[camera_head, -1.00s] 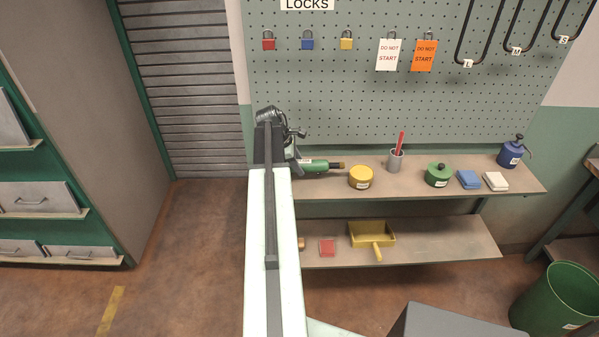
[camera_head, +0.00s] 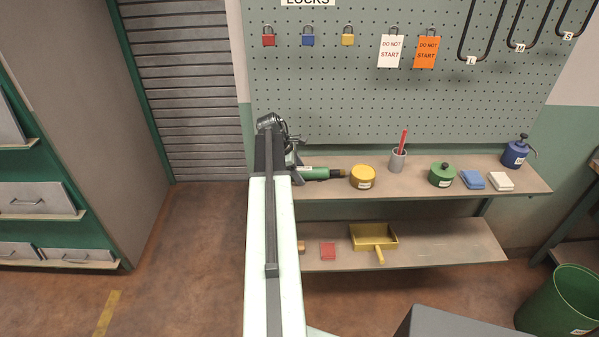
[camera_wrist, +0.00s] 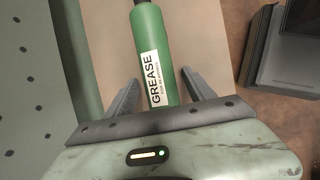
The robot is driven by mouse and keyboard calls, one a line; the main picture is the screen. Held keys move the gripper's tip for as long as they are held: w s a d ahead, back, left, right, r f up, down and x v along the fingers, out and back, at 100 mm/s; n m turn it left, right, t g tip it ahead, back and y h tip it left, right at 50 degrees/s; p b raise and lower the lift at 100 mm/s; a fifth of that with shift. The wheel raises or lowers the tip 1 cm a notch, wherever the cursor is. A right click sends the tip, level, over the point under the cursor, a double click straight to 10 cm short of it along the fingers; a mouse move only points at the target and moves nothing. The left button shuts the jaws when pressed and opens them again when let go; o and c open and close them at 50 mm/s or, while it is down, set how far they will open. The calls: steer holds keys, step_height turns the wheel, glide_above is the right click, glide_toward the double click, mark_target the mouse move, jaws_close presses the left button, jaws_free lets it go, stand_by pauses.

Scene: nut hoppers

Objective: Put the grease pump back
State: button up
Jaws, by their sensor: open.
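The grease pump is a green cylinder (camera_wrist: 155,60) with a white GREASE label and a dark end. It lies on its side on the upper shelf (camera_head: 425,207). It also shows in the head view (camera_head: 313,174), with its left part hidden behind my arm. In the wrist view my gripper (camera_wrist: 155,92) is open, with one finger on each side of the green cylinder. A gap shows between each finger and the cylinder. Whether the fingers reach down beside it or stay above it, I cannot tell.
A yellow tin (camera_head: 362,177) stands just right of the pump. Further right are a grey cup (camera_head: 398,161), a green pot (camera_head: 441,175), blue and white pads and a blue can (camera_head: 515,152). The pegboard (camera_head: 380,105) rises behind. A yellow dustpan (camera_head: 374,238) lies below.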

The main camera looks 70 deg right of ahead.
steer(key=shift+r, duration=0.15)
steer(key=shift+r+p, duration=0.25)
steer(key=shift+p, duration=0.15)
steer(key=p+v, duration=1)
steer(key=v, duration=0.1)
steer(key=shift+w+a+r, duration=0.15)
steer(key=shift+r, duration=0.1)
